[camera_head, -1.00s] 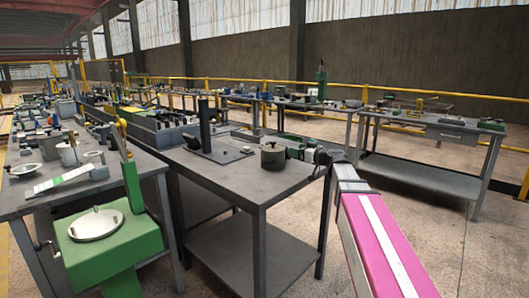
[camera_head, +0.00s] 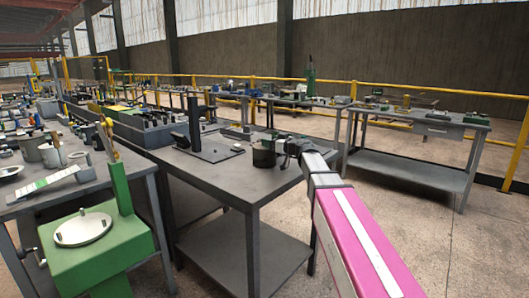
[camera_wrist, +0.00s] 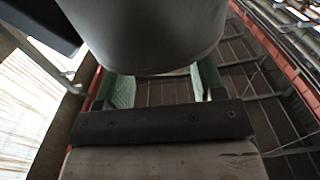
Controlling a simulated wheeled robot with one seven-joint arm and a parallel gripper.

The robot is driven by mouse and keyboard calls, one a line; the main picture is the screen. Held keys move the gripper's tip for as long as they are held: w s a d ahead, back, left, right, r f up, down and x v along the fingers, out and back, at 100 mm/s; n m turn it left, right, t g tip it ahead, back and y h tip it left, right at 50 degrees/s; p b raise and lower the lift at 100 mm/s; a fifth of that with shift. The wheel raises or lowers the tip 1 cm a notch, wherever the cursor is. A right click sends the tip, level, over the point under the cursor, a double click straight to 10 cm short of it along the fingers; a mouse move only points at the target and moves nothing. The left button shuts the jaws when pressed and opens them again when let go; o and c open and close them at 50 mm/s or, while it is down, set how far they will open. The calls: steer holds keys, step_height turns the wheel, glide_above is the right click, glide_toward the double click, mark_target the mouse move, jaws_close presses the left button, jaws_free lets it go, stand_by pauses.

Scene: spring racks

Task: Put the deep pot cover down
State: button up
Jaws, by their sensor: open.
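The deep pot cover, as I take it, is the dark grey cylinder (camera_head: 263,158) with a small knob on top, near the right edge of the middle grey table (camera_head: 235,180). My gripper (camera_head: 279,149) is at its right side, close to it. In the wrist view, the grey cylinder (camera_wrist: 145,40) fills the upper middle, in front of my gripper (camera_wrist: 162,85). The green-padded fingers are spread apart, and the cylinder's body hides their far ends. I cannot tell whether they touch it.
A black stand with an upright post (camera_head: 196,135) stands left of the cylinder on the same table. A green machine (camera_head: 100,250) with a round plate is at the front left. Another table (camera_head: 415,165) is at the right. The middle table's front is clear.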

steer(key=x, duration=0.4)
steer(key=shift+r, duration=0.1)
steer(key=shift+s+d, duration=0.1)
steer(key=shift+c, duration=0.3)
jaws_close()
steer(key=shift+r, duration=0.15)
